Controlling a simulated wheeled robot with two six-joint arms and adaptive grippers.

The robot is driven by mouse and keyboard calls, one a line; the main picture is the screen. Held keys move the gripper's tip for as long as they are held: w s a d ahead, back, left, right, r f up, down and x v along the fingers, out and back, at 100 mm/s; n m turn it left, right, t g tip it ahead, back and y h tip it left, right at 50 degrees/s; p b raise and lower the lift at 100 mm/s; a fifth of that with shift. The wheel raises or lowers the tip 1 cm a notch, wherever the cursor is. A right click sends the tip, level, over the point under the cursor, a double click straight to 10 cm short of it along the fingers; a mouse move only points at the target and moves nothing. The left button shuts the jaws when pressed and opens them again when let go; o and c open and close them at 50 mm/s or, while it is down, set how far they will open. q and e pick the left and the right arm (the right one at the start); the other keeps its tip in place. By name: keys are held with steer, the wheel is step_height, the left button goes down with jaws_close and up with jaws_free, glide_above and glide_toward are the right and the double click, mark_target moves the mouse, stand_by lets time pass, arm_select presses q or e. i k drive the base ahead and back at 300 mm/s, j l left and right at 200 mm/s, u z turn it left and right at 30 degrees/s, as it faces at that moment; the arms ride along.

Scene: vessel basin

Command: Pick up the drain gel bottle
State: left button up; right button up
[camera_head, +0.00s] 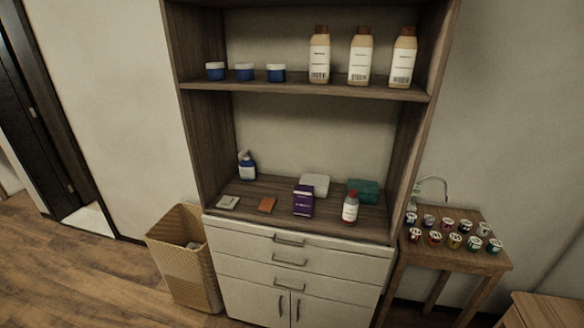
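I cannot read the labels, so I cannot tell for sure which bottle is the drain gel. A small white bottle with a red cap (350,208) stands upright near the front right of the cabinet counter. Three beige bottles with brown caps stand upright on the shelf above: a left one (319,56), a middle one (360,57) and a right one (403,58). Neither of my grippers is in view.
Blue jars (245,73) sit on the shelf. A wicker basket (188,262) stands left; a side table (452,260) with several small cups stands right.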

mark_target(349, 217)
steer(key=k+l, duration=0.1)
steer(key=l, duration=0.4)
steer(key=k+l, duration=0.1)
steer(key=l, duration=0.45)
steer(key=k+l+z, duration=0.1)
steer(key=l, duration=0.4)
